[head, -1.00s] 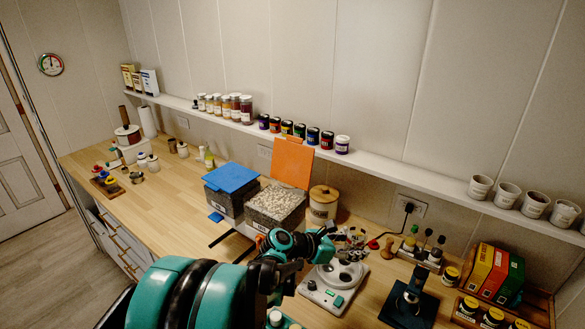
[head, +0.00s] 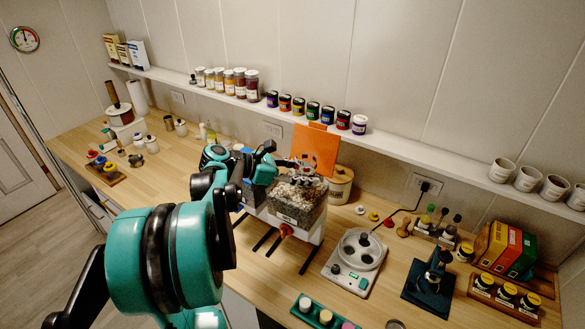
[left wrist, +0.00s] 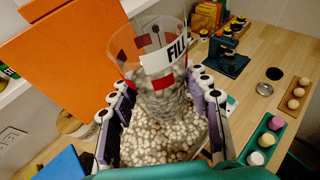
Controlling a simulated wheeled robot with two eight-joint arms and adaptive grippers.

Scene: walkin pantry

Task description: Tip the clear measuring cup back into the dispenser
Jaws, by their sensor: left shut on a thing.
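The clear measuring cup (left wrist: 155,72) has red marks and a white FILL label. In the left wrist view it is between the finger pads of my left gripper (left wrist: 162,104), which is shut on it. Pale beans or pebbles show through its lower part; I cannot tell which are inside it. The dispenser (head: 298,207) has a clear bin full of the same pale pieces (left wrist: 165,142), and its orange lid (head: 316,148) stands open behind. In the head view my left gripper (head: 299,174) is just over the open bin, and the cup is hard to make out. My right gripper is out of view.
A blue-lidded bin stands left of the dispenser, mostly behind my left arm. A white scale-like device (head: 355,258) is on the right, with a wooden-lidded canister (head: 340,186) behind. A green tray (head: 322,312) lies in front. The shelf (head: 420,157) runs along the wall.

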